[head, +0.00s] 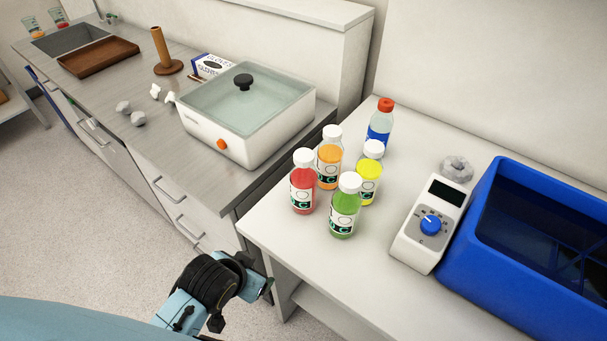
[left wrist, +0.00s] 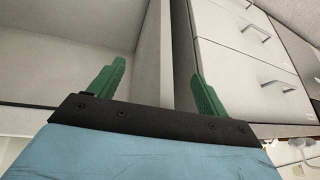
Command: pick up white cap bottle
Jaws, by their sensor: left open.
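Several white-capped bottles stand upright in a cluster on the white table: a red one (head: 303,183), an orange one (head: 329,158), a green one (head: 345,208) and a yellow one (head: 368,174). Behind them stands a clear bottle with a blue label and a red cap (head: 381,125). My left gripper is low in the head view, in front of the table's left corner and apart from the bottles. Its green fingers (left wrist: 157,90) are spread and empty in the left wrist view, facing cabinet panels and drawers. No bottle shows in that view. My right gripper is not in view.
A white device with a blue knob (head: 430,224) and a blue crate (head: 470,262) stand right of the bottles. A crumpled grey lump (head: 457,169) lies behind the device. A lidded white box (head: 236,138) stands on the left counter. The table front is clear.

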